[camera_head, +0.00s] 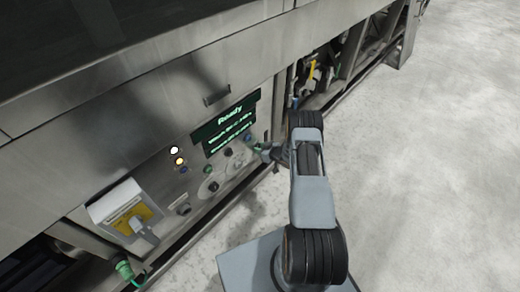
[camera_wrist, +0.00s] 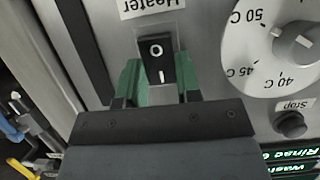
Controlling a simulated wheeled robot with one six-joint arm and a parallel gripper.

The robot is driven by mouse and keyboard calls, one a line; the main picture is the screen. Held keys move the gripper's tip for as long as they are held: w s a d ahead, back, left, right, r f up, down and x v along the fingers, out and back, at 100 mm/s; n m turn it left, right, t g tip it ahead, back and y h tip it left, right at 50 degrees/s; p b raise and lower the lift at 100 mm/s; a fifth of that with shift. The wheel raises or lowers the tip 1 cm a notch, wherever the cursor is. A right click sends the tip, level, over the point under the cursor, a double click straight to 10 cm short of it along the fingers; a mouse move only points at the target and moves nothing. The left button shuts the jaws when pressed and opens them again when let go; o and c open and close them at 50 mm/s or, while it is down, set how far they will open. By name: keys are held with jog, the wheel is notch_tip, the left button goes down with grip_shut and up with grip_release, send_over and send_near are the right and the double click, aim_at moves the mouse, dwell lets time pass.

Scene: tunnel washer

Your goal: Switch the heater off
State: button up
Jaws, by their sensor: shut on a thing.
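The heater switch (camera_wrist: 160,60) is a small black rocker marked with a circle and a line, in the wrist view. It sits beside an upside-down "Heater" label (camera_wrist: 150,6). My gripper (camera_wrist: 159,74) has its two green fingers closed against the sides of the rocker. In the head view my gripper (camera_head: 262,150) is at the right end of the control panel, and the arm and gripper hide the switch there. I cannot tell which way the rocker is tilted.
A temperature dial (camera_wrist: 253,45) and a Stop button (camera_wrist: 290,124) are close to the switch in the wrist view. Open floor (camera_head: 430,180) lies to the right.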

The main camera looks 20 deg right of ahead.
jog(key=c, duration=0.3)
jog(key=f+t+b, duration=0.1)
jog(key=b, duration=0.2)
jog(key=shift+s+f+y, duration=0.1)
jog(key=shift+f+y, duration=0.1)
jog(key=shift+y, duration=0.1)
jog(key=t+b, duration=0.1)
jog(key=b, duration=0.1)
jog(key=t+y+b, duration=0.1)
jog(key=t+b, duration=0.1)
jog(key=b, duration=0.1)
jog(key=shift+s+r+y, duration=0.1)
jog(key=shift+r+y, duration=0.1)
jog(key=shift+y, duration=0.1)
jog(key=o, duration=0.9)
jog(key=shift+t, duration=0.3)
